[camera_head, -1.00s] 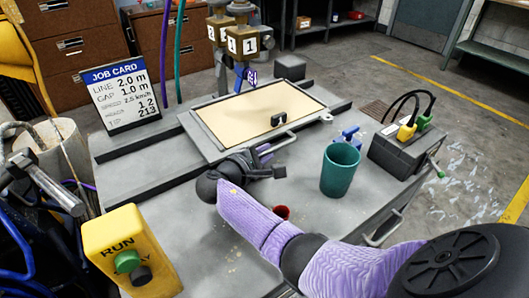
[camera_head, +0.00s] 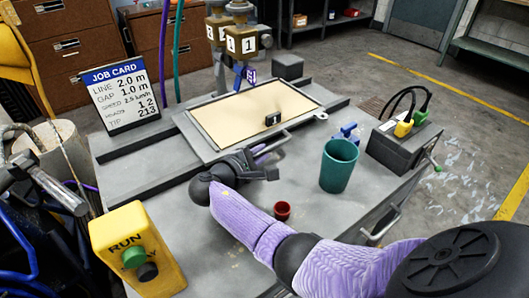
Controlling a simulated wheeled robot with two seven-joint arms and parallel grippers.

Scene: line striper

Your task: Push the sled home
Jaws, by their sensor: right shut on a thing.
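The sled (camera_head: 203,147) is a flat grey frame with a tan panel (camera_head: 245,108), lying across dark rails on the grey worktable. A small black block (camera_head: 272,118) sits over its front part, and a small lug shows at its right corner. My right gripper (camera_head: 272,158) is at the sled's front edge, shut on what looks like the sled's front handle (camera_head: 277,142). The exact contact is partly hidden by the gripper. My left gripper is not in view.
A black box (camera_head: 396,146) with yellow and green plugs is at right. Dispensers (camera_head: 240,42) stand behind the sled. A job card (camera_head: 121,95) and yellow RUN box (camera_head: 138,248) are left.

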